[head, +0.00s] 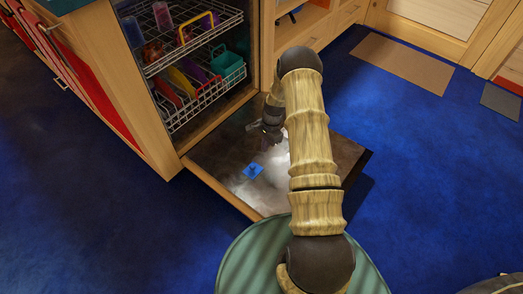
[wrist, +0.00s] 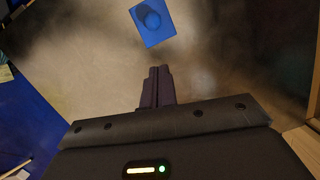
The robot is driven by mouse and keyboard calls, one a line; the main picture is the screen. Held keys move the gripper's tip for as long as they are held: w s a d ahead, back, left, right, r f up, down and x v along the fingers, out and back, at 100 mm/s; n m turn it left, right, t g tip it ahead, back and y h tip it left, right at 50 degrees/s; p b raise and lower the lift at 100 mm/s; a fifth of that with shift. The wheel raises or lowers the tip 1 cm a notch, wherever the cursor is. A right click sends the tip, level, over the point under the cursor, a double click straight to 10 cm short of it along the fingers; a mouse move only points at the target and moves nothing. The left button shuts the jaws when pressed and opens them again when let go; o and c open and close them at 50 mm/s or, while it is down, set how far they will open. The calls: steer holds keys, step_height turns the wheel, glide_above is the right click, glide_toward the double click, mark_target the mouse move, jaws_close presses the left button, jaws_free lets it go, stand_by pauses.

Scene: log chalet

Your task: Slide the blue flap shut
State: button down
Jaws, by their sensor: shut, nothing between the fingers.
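The blue flap (head: 253,170) is a small blue square with a round raised knob, set on the inner face of the lowered dishwasher door (head: 225,165). In the wrist view the flap (wrist: 153,22) is at the top centre, beyond my fingertips. My gripper (head: 263,130) is over the door, on the side nearer the racks, apart from the flap. In the wrist view my gripper (wrist: 157,75) has its two dark fingers together with nothing between them. The door surface around the flap is grey and shiny.
The upper rack (head: 200,45) and lower rack (head: 205,95) hold several coloured dishes inside the dishwasher. A wooden cabinet (head: 120,90) stands to the left. Blue floor (head: 420,150) lies open on the right, with a brown mat (head: 402,62) at the back.

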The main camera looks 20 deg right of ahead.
steer(key=p+v, duration=0.2)
steer(key=v, duration=0.4)
steer(key=shift+s+r, duration=0.2)
steer(key=shift+r, duration=0.15)
steer(key=shift+d, duration=0.1)
